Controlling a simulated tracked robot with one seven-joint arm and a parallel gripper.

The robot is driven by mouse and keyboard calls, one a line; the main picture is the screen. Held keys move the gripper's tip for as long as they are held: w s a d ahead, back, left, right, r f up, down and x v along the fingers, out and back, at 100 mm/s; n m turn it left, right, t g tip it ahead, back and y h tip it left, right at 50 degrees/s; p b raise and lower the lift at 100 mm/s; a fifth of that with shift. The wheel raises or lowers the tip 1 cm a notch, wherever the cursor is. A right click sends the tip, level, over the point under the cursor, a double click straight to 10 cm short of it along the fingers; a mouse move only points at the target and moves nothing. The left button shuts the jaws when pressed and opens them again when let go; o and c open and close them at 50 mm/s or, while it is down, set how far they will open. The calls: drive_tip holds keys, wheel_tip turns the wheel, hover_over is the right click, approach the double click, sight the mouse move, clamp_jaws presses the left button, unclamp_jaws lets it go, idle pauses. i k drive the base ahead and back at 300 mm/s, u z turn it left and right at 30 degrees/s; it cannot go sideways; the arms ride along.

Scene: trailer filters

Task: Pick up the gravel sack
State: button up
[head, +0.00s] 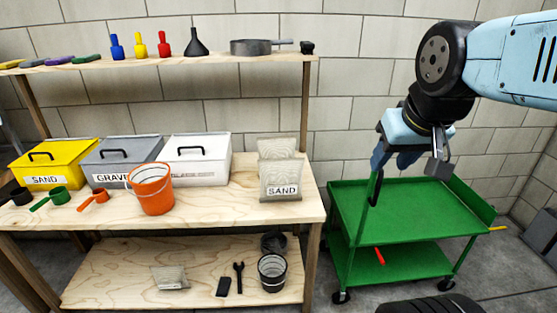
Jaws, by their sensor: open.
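A sack labelled SAND (281,180) stands upright near the right end of the workbench top. A second pale sack (277,147) stands right behind it, its front mostly hidden, so I cannot read a label. A smaller clear bag (170,277) with greyish contents lies on the bench's lower shelf, also with no readable label. No sack in view is legibly marked gravel. My gripper (406,188) is open and empty, pointing down in front of the green cart, to the right of the sacks and apart from them.
Yellow SAND (55,163), grey GRAVEL (120,161) and white (197,158) bins line the bench's back. An orange bucket (151,189) stands in front. An upper shelf (150,62) holds bottles, a funnel and a pan. The green cart (400,215) has a clear top.

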sight(281, 146)
drive_tip(key=u, duration=0.05)
drive_tip(key=i, duration=1.15)
drive_tip(key=z, duration=0.05)
